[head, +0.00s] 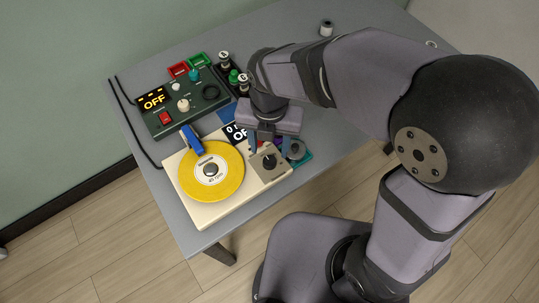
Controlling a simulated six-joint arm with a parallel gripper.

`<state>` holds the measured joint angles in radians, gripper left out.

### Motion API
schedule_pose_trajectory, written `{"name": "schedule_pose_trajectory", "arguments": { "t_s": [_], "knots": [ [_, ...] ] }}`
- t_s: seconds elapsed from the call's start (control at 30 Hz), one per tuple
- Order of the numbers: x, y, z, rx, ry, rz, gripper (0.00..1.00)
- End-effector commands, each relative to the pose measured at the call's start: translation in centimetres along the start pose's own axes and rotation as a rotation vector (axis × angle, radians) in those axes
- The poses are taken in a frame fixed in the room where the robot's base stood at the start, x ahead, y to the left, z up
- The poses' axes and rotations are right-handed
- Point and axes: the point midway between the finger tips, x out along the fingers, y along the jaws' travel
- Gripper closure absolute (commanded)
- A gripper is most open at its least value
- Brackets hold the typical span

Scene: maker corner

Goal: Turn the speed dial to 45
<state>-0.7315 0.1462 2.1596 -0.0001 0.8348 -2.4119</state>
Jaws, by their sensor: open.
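A cream record player (205,219) with a yellow record (224,182) and a blue tonearm (192,140) stands near the table's front edge. At its right end is a grey plate with a dark round dial (269,161), which I take to be the speed dial. Its pointer and markings are too small to read. My gripper (269,147) points down just above and behind the dial, its two blue-grey fingers apart and empty. I cannot tell whether they touch the dial.
A dark green control box (151,124) with an "OFF" display, red switch and knobs stands behind. Red (178,70) and green (199,60) trays and several small bottles lie beyond it. A grey round thing (297,150) on teal sits close right of the dial.

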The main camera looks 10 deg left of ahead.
Motion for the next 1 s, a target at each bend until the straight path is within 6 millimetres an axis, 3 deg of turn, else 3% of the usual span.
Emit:
{"name": "schedule_pose_trajectory", "arguments": {
  "t_s": [0.5, 0.87, 0.9, 1.0],
  "knots": [
    [5.9, -0.1, -0.1, 0.002, 0.003, -0.003, 0.52],
    [6.4, -0.1, -0.1, 0.002, 0.001, -0.001, 0.52],
    [6.4, -0.1, -0.1, 0.002, 0.001, -0.001, 0.54],
    [6.4, 0.0, -0.1, 0.002, 0.001, -0.001, 0.78]
  ]
}}
